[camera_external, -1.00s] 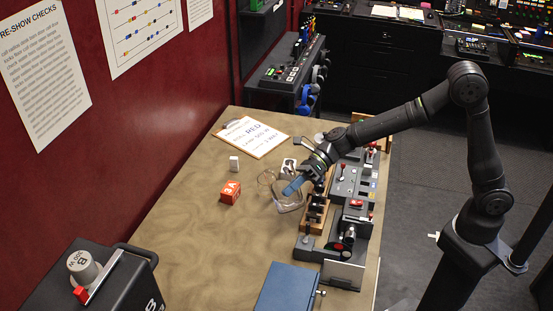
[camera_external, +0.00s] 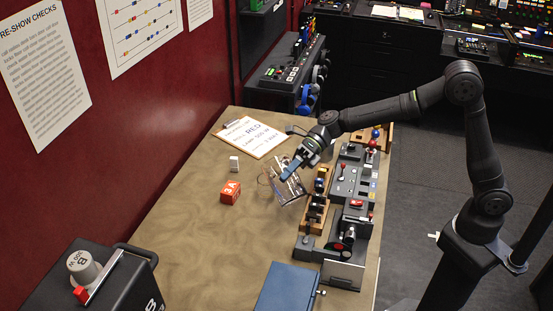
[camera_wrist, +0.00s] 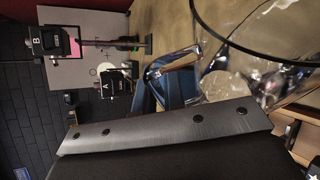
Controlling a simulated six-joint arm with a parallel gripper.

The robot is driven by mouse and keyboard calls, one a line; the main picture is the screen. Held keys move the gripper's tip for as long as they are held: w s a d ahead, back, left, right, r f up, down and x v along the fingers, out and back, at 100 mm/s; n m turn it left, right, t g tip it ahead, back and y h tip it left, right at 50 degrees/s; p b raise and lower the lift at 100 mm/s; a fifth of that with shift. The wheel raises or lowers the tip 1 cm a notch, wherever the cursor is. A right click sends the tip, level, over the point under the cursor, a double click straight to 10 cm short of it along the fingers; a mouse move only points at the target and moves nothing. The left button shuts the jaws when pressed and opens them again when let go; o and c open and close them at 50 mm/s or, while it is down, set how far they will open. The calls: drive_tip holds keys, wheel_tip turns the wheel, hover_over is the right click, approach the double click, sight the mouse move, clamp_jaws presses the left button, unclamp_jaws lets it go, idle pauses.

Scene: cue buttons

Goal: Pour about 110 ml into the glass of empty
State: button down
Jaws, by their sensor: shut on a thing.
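My gripper (camera_external: 296,168) has blue fingers and is shut on a clear vessel (camera_external: 290,189). The vessel is tilted, with reflections over it, and appears held above the table beside the wooden rack. In the wrist view the clear vessel (camera_wrist: 225,60) fills the upper right, with a dark curved rim. How much liquid it holds cannot be told. A faint clear outline, perhaps a glass (camera_external: 263,178), stands just left of the vessel; its contents are too small to read. No label reading "empty" can be made out.
A clipboard (camera_external: 268,138) lies behind. Grey control panels (camera_external: 345,190) and a wooden rack (camera_external: 314,212) line the right side. A blue box (camera_external: 287,288) is at the front. The table's left-middle is clear.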

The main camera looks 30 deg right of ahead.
drive_tip(key=shift+w+r+m+g, duration=0.2)
drive_tip(key=shift+w+m+g, duration=0.1)
drive_tip(key=shift+w+m, duration=0.1)
drive_tip(key=shift+w+f, duration=0.1)
drive_tip(key=shift+f, duration=0.05)
drive_tip(key=shift+w+f, duration=0.2)
drive_tip(key=shift+w, duration=0.05)
drive_tip(key=shift+w+f+m+g+y, duration=0.3)
drive_tip(key=shift+w+m, duration=0.05)
drive_tip(key=shift+m, duration=0.25)
idle(1.1)
drive_tip(key=shift+w+a+r, duration=0.1)
drive_tip(key=shift+w, duration=0.2)
idle(0.5)
drive_tip(key=shift+s, duration=0.25)
drive_tip(key=s+n, duration=0.1)
drive_tip(key=s+r+n+t, duration=0.1)
drive_tip(key=shift+s, duration=0.35)
drive_tip(key=shift+s+f+n+t, duration=0.1)
drive_tip(key=shift+f+n+t, duration=0.15)
drive_tip(key=shift+n+t, duration=0.05)
drive_tip(key=shift+s+f+n+t, duration=0.3)
drive_tip(key=shift+f+n, duration=0.1)
drive_tip(key=shift+f, duration=0.3)
